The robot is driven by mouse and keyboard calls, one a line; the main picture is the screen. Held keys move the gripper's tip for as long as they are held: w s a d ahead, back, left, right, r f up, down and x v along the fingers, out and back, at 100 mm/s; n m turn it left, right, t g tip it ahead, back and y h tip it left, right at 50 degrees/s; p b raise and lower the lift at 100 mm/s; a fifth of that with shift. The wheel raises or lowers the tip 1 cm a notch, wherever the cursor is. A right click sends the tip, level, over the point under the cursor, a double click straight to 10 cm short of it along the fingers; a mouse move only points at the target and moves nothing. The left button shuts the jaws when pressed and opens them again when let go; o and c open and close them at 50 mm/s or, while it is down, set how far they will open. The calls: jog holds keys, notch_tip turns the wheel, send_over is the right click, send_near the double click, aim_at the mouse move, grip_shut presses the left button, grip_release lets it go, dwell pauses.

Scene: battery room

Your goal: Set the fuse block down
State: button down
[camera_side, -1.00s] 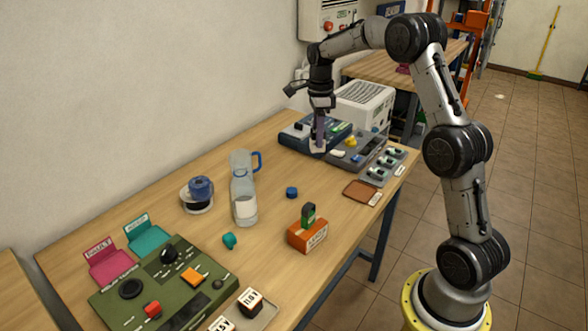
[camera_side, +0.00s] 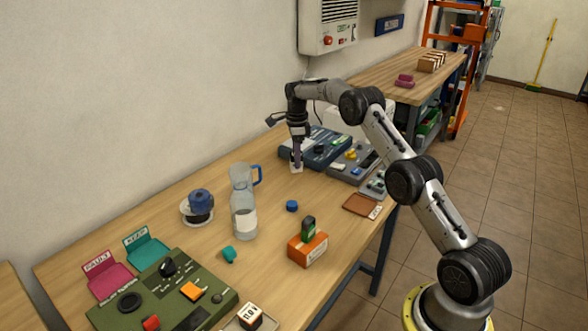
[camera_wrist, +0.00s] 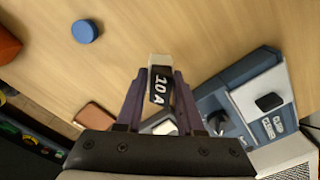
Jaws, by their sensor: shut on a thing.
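My gripper (camera_side: 297,160) is shut on the fuse block, with its purple fingers pointing down. The fuse block (camera_wrist: 160,78) is pale with a black face marked "10 A" and sits between the fingertips in the wrist view. In the side view the fuse block (camera_side: 296,168) is a small white piece at the fingertips, low over bare wood just left of the blue case. I cannot tell whether its underside touches the table.
Bare wood surrounds the fuse block's left side.

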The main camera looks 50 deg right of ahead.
jog(key=shift+w+d+f, duration=0.2)
jog(key=shift+w+f, duration=0.2)
jog(key=shift+f, duration=0.15)
jog(key=shift+w+d+f, duration=0.2)
jog(key=shift+w+f, duration=0.2)
jog(key=shift+f, duration=1.55)
jog(key=shift+f, duration=0.2)
jog(key=c, duration=0.5)
grip_release()
